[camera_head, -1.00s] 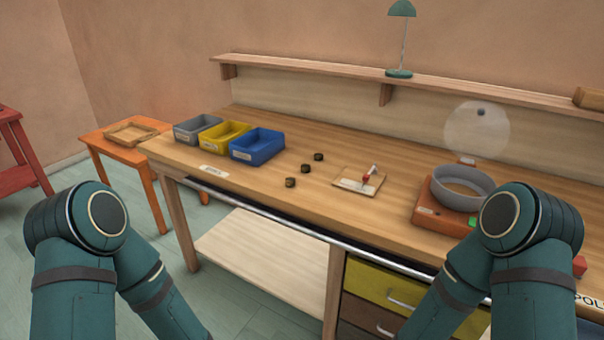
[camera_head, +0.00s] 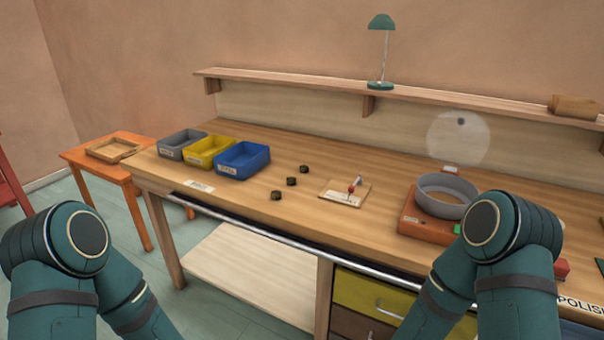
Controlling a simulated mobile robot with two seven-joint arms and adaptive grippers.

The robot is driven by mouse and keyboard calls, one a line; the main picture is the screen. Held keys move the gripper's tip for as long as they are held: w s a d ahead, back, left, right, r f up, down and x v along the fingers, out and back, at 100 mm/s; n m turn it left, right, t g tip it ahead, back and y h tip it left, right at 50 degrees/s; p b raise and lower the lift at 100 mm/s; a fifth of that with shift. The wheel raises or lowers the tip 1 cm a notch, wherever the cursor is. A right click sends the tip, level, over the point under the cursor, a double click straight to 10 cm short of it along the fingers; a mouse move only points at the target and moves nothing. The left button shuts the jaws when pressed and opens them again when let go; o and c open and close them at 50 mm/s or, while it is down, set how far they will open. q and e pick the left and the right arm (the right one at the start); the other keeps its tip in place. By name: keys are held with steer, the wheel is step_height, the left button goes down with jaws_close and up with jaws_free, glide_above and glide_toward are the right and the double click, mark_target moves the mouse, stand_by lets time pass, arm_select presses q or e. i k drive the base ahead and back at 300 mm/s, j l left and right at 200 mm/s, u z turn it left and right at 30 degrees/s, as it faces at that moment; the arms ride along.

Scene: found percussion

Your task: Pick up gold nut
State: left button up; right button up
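Three small dark nut-like pieces lie loose on the wooden workbench (camera_head: 330,225): a near one (camera_head: 276,195), a middle one (camera_head: 291,181) and a far one (camera_head: 304,169). They look dark brown to black; I cannot tell which, if any, is the gold nut. Neither of my grippers is in view. Only my bent teal arm links show at the lower left and lower right, in front of the bench and apart from the pieces.
Grey (camera_head: 182,144), yellow (camera_head: 209,151) and blue (camera_head: 243,160) bins stand left on the bench. A small board (camera_head: 336,199) with a red-handled item lies right of the pieces. An orange machine (camera_head: 422,226) with a grey bowl (camera_head: 447,187) stands further right. An orange side table (camera_head: 77,157) is left.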

mark_target(292, 181)
steer(key=i+j+z, duration=0.1)
steer(key=z, duration=0.35)
steer(key=j+z, duration=0.25)
steer(key=z, duration=0.25)
steer(key=j+z, duration=0.2)
steer(key=z, duration=0.25)
steer(key=j+z, duration=0.45)
steer(key=j, duration=0.5)
